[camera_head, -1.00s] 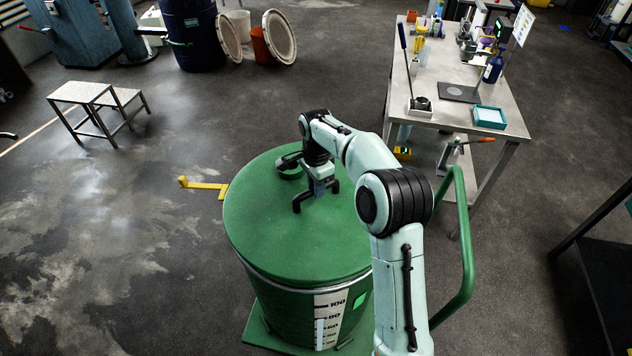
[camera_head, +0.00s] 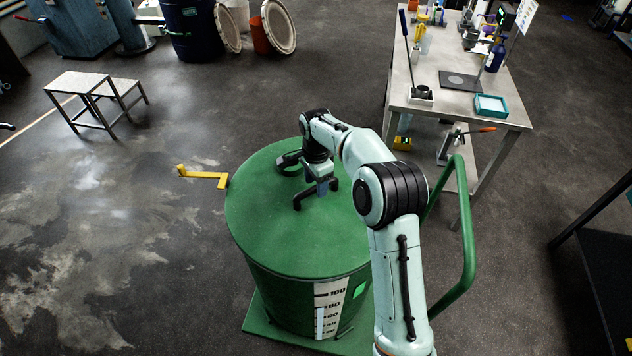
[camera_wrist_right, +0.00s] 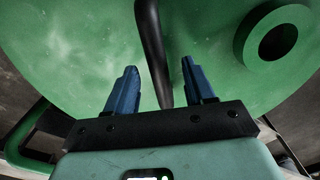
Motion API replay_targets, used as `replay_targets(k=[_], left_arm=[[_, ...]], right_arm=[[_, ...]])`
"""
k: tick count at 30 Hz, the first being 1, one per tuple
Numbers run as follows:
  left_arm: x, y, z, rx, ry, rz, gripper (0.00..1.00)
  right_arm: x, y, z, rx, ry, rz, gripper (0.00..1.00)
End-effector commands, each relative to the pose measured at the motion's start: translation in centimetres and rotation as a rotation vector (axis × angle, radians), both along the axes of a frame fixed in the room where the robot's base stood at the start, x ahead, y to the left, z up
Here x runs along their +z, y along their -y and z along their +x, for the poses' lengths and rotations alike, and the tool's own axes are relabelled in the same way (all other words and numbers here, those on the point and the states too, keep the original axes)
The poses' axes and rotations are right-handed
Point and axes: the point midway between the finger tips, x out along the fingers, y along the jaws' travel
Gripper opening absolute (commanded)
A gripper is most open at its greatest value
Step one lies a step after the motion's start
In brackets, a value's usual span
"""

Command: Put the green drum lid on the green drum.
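The green drum (camera_head: 290,300) stands upright with a white level scale on its front. The green drum lid (camera_head: 265,220) lies across its top, and its edge looks flush with the drum's wall in front. The lid also fills most of the right wrist view (camera_wrist_right: 75,50). It has a dark bar handle (camera_head: 298,198) and a raised ring with a dark opening (camera_wrist_right: 275,42). My right gripper (camera_head: 322,186) is over the lid at the handle. In the wrist view its blue fingers (camera_wrist_right: 158,75) are apart, with the bar between them and gaps beside it. My left gripper is out of view.
The drum stands on a green base with a green push handle (camera_head: 467,240). A yellow crank (camera_head: 205,177) sticks out left. A workbench (camera_head: 440,105) with tools stands behind right, a step stool (camera_head: 90,90) back left.

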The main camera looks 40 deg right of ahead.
Motion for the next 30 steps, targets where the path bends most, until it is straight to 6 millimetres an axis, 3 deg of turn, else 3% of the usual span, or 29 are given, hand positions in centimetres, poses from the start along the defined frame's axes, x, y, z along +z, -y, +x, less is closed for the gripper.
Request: replay_targets(k=[7, 11, 24, 30], left_arm=[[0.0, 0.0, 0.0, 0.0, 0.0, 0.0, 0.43], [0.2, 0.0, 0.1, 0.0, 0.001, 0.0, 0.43], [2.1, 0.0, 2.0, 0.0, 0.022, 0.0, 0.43], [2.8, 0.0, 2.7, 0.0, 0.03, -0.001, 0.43]], right_arm=[[-0.3, 0.0, -0.2, 0.0, -0.008, 0.002, 0.53], [0.7, 0.0, -0.1, 0.0, -0.004, 0.0, 0.53], [10.2, 0.0, 0.1, 0.0, 0.004, 0.0, 0.53], [12.8, 0.0, 0.0, 0.0, 0.001, 0.0, 0.53]])
